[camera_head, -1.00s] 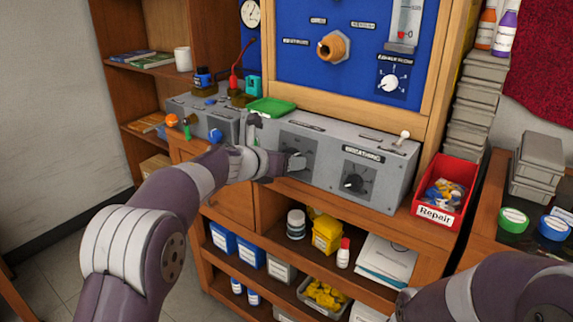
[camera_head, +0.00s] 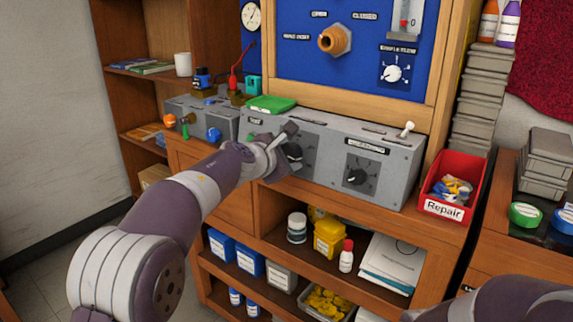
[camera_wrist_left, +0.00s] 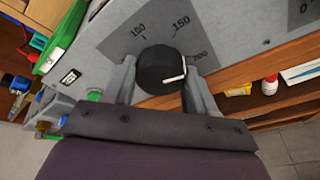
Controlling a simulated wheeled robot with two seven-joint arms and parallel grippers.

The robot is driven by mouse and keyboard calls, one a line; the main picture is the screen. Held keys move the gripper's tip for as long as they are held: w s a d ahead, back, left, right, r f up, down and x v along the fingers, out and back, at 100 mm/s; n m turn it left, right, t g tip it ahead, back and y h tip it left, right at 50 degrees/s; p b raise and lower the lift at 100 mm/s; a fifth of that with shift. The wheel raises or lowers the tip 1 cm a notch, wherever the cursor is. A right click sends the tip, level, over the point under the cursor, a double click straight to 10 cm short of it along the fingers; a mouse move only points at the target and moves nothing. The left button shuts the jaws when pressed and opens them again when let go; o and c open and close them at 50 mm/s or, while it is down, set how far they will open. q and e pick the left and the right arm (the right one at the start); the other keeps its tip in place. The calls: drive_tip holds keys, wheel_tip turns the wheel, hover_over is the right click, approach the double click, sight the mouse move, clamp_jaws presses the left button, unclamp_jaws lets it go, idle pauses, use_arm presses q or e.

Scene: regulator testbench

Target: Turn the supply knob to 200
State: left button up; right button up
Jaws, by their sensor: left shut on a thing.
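The supply knob (camera_wrist_left: 161,70) is a round black knob with a white pointer line, on a dark grey dial plate marked 100, 150 and 200. In the left wrist view its pointer aims right, just below the 200 mark. My left gripper (camera_wrist_left: 158,82) is shut on the knob, one finger on each side. In the head view the left gripper (camera_head: 290,145) is at the front of the grey bench unit (camera_head: 324,172), with the knob (camera_head: 293,151) partly hidden behind it. My right arm shows at the lower right; its gripper is out of view.
A second black knob (camera_head: 356,177) is right of the gripper on the same unit, with a toggle switch (camera_head: 406,129) on top. A green object (camera_head: 270,104) lies on the unit. A red Repair bin (camera_head: 450,188) stands at the right. Shelves with bottles are below.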

use_arm(q)
drive_tip(key=shift+f+m+b, duration=0.5)
drive_tip(key=shift+m+b, duration=0.45)
drive_tip(key=shift+m, duration=0.25)
drive_tip(key=shift+r+m+t+b, duration=0.1)
drive_tip(key=shift+m+t+b, duration=0.2)
drive_tip(key=shift+m+b, duration=0.1)
drive_tip(key=shift+r, duration=0.1)
drive_tip(key=o, duration=0.8)
drive_tip(key=shift+c, duration=0.2)
drive_tip(key=shift+o, duration=1.3)
drive_tip(key=shift+a+r, duration=0.1)
drive_tip(key=shift+r, duration=0.15)
